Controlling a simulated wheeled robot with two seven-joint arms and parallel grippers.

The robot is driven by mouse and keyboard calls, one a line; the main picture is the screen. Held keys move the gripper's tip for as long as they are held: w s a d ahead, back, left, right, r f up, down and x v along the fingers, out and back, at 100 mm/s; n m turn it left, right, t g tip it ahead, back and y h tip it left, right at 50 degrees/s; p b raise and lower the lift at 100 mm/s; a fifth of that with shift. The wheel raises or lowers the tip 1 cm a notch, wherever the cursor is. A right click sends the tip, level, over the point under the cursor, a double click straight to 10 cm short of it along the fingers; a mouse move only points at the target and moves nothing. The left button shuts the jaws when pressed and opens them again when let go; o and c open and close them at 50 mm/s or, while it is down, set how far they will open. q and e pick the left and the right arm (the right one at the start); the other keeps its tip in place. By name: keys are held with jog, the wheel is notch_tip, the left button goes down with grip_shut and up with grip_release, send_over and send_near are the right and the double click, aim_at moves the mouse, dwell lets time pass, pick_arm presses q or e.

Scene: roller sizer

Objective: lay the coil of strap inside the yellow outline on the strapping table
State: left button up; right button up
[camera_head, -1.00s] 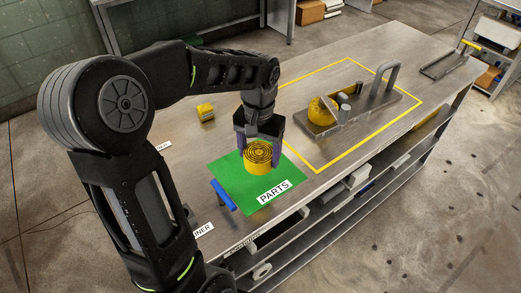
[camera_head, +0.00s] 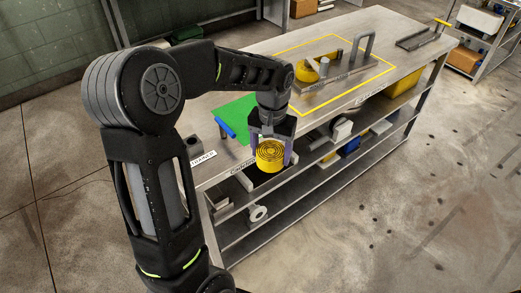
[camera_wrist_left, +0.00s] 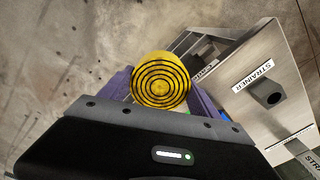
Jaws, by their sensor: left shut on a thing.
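The coil of strap (camera_head: 270,155) is yellow with dark spiral rings. My left gripper (camera_head: 271,146) is shut on it, with a purple finger on each side. In the head view the coil shows in front of the table's near edge. The left wrist view shows the coil (camera_wrist_left: 160,80) between the fingers, with floor behind it. The yellow outline (camera_head: 381,81) lies on the far part of the strapping table (camera_head: 395,30). A metal tool base with a grey handle (camera_head: 360,50) and a yellow round part (camera_head: 306,70) stand within the outline. My right gripper is not in view.
A green mat (camera_head: 236,110) with a blue-handled tool (camera_head: 226,128) lies on the near part of the table. Shelves under the top hold a white roll (camera_head: 257,213) and other items. Another tool (camera_head: 425,38) lies at the table's far end.

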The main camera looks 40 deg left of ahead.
pick_arm(q)
jog(key=f, duration=0.1)
jog(key=w+d+f, duration=0.2)
jog(key=f, duration=0.1)
jog(key=shift+w, duration=0.2)
jog(key=d+f+m, duration=0.3)
jog(key=d+f, duration=0.8)
jog(key=f, duration=0.1)
jog(key=shift+w+d, duration=0.3)
jog(key=shift+w, duration=0.05)
